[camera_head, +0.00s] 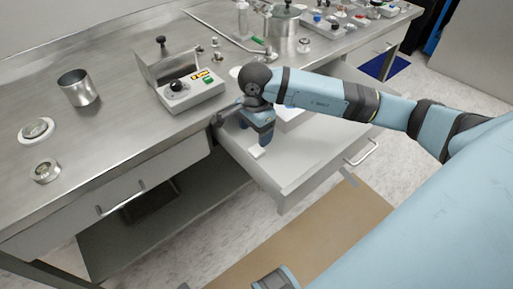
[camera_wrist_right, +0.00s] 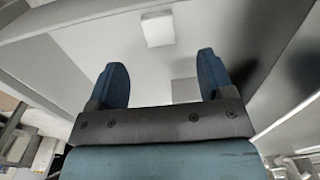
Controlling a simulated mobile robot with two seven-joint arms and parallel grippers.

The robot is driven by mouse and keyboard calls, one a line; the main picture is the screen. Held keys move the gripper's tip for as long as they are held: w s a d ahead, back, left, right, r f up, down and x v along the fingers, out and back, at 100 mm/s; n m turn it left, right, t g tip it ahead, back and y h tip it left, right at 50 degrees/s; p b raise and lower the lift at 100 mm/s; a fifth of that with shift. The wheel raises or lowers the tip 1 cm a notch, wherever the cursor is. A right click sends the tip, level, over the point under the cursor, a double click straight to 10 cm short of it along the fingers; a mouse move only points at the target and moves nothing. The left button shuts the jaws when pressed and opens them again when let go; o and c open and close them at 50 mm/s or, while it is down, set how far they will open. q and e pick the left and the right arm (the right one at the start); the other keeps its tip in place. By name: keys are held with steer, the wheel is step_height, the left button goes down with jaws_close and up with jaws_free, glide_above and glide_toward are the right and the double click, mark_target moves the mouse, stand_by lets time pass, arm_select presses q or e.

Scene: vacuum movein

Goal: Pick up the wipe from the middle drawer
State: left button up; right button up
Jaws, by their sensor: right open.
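The middle drawer (camera_head: 310,165) is pulled out below the steel counter. A small white block, which looks like the wipe (camera_head: 257,152), lies on its floor near the left wall. My right gripper (camera_head: 262,139) is inside the drawer, pointing down, close to the wipe, and hides part of the drawer. In the right wrist view the right gripper (camera_wrist_right: 162,60) is open, with nothing between its fingers. There the wipe (camera_wrist_right: 157,29) lies beyond the fingertips, roughly in line with the gap. I cannot make out my left gripper.
A larger white item (camera_head: 291,118) lies in the drawer behind my right wrist. A control box (camera_head: 190,94) and a steel cup (camera_head: 77,88) stand on the counter (camera_head: 115,125) above. The drawer's front handle (camera_head: 362,153) faces right. A brown mat (camera_head: 320,235) lies on the floor.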

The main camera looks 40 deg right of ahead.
mark_target(256, 150)
step_height(256, 150, down, 8)
steer(key=shift+s+d+r+b, duration=0.1)
steer(key=shift+d+b, duration=0.05)
steer(key=shift+b, duration=0.45)
steer(key=c, duration=1)
